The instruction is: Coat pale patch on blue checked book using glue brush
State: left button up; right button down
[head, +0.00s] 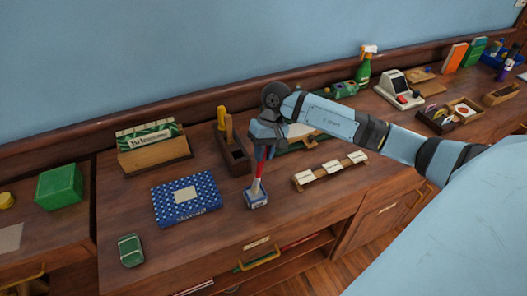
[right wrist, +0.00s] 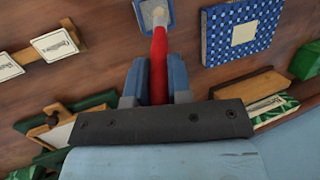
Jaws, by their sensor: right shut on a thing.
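The blue checked book (head: 187,202) lies flat on the wooden cabinet top, left of my right gripper. Its pale patch (head: 185,194) is a cream rectangle on the cover. In the right wrist view the book (right wrist: 218,40) and patch (right wrist: 245,33) show at upper right. My right gripper (head: 264,143) is shut on the red handle of the glue brush (head: 259,171), which points down. The brush's lower end meets a small blue glue pot (head: 257,200); I cannot tell how deep the bristles sit. The brush handle (right wrist: 159,65) also shows between the fingers. My left gripper is out of view.
A wooden holder (head: 236,157) with tools stands close behind the pot. A wooden strip with white cards (head: 330,171) lies to its right. A green tin (head: 131,250) sits front left, and a card box (head: 152,150) stands behind the book. Bare wood separates pot and book.

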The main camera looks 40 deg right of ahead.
jog(key=shift+f+b, duration=0.6)
jog(key=shift+b, duration=0.15)
dwell(0.8)
jog(key=shift+s+f+b, duration=0.1)
jog(key=shift+f+b, duration=0.05)
jog(key=shift+b, duration=0.45)
dwell(1.8)
dwell(0.5)
jog(key=shift+r, duration=0.8)
jog(key=shift+r+p, duration=0.6)
jog(key=shift+r, duration=2.2)
